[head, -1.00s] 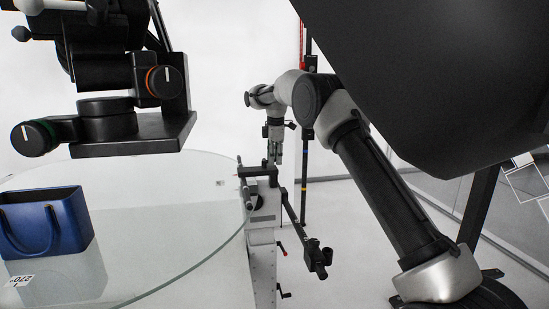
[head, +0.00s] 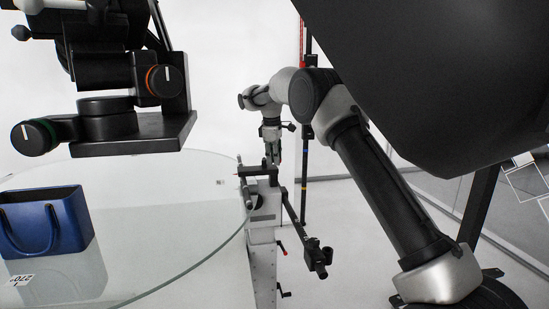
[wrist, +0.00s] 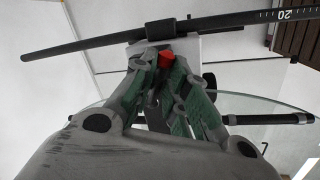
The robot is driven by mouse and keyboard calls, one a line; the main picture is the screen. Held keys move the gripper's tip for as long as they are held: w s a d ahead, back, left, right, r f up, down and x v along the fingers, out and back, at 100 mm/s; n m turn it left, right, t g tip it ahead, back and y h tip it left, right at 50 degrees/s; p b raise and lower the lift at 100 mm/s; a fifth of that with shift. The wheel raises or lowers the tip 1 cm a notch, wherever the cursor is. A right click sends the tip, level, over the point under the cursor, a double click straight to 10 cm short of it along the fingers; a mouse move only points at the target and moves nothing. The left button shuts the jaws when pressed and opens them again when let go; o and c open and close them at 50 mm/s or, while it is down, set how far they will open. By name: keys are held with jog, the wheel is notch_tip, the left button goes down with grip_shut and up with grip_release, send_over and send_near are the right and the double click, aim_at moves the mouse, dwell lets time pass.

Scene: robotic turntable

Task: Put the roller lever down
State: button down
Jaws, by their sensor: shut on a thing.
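My gripper (head: 273,156) is at the far end of my arm in the head view, small, pointing down just above the stand at the turntable's edge. In the wrist view my gripper (wrist: 163,72) has its green-padded fingers closed around a small piece with a red end, which looks like the roller lever (wrist: 166,60). Most of this piece is hidden between the fingers. In the head view the held piece is too small to make out clearly.
The glass turntable (head: 150,245) fills the lower left, with a blue bag (head: 62,232) on it. The grey stand (head: 262,232) at its edge carries black rods. A camera head (head: 110,110) hangs at upper left. A long black bar (wrist: 95,42) crosses the wrist view.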

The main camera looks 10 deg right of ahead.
jog(key=m, duration=0.1)
jog(key=s+a+m, duration=0.1)
jog(key=m, duration=0.1)
jog(key=shift+m+h, duration=0.3)
jog(key=shift+s+a+m+g+h, duration=0.15)
jog(key=shift+a+m+g, duration=0.3)
jog(key=shift+m, duration=1)
jog(key=shift+s+a+m+g+h, duration=0.15)
jog(key=shift+a+m, duration=0.35)
jog(key=shift+m, duration=0.9)
jog(key=shift+s+a+m+g, duration=0.15)
jog(key=shift+a+m+g, duration=0.3)
jog(key=shift+m, duration=1)
jog(key=shift+a, duration=0.1)
jog(key=c, duration=1.5)
grip_release()
